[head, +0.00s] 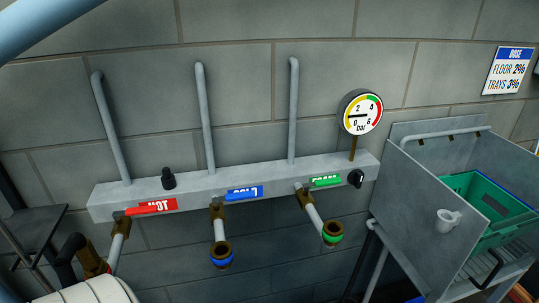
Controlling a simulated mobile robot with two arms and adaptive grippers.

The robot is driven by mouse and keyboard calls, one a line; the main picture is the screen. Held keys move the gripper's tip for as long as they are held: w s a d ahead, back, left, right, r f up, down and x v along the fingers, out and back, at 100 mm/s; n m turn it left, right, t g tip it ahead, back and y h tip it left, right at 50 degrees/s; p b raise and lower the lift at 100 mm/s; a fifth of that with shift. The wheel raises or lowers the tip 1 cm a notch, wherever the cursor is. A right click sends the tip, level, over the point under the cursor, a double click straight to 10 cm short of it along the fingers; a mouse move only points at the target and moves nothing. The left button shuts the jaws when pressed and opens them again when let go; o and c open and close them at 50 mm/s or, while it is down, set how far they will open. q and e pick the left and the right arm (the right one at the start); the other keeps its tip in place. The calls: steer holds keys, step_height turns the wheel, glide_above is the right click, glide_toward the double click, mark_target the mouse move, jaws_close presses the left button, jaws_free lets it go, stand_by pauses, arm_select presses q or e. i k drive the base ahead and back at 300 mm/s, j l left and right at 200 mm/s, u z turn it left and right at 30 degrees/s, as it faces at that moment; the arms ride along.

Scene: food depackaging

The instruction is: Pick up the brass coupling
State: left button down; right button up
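A brass and red fitting (95,264) shows at the lower left, at the end of a bent black hose-like piece (72,248). It lies close to the lower end of the pipe under the red HOT label (151,207); I cannot tell if they are joined. A brass outlet with a blue ring (221,256) hangs under the blue label, and a brass outlet with a green ring (332,234) under the green label. Both open ends face outward. I cannot tell which brass piece is the coupling. Neither of my grippers is in view.
A grey manifold (270,183) with a pressure gauge (361,112) runs along the block wall. A steel sink-like stand (420,200) with a green crate (480,187) stands at right. A white ribbed object (90,292) is at the lower left, beside a dark shelf (30,230).

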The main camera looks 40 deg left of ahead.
mark_target(93, 265)
steer(key=u, duration=0.45)
steer(key=k+u, duration=0.1)
steer(key=u, duration=0.4)
steer(key=j+u, duration=0.1)
steer(key=u, duration=0.85)
steer(key=j+u, duration=0.1)
steer(key=u, duration=0.35)
